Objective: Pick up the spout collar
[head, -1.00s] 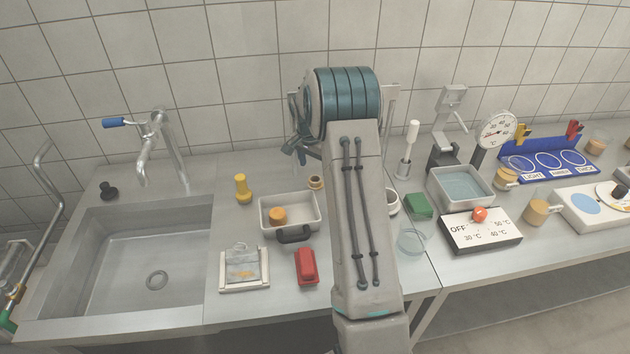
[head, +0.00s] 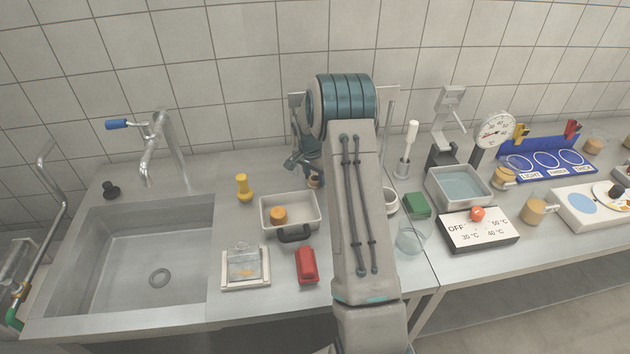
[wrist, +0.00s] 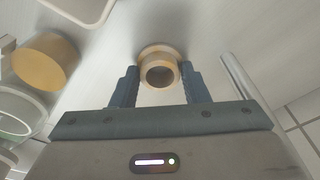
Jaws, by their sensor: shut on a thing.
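The spout collar is a small tan ring (wrist: 158,53) with a dark round opening, between the two fingers of my gripper (wrist: 159,74) in the wrist view. The blue-grey fingers are shut on it, one on each side. In the head view the collar (head: 315,181) is a small brown spot just below my gripper (head: 311,168), partly hidden by it and my arm. I cannot tell whether the collar still touches the worktop.
In the wrist view, a tan cylinder (wrist: 45,62) stands left and a metal rod (wrist: 236,76) right.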

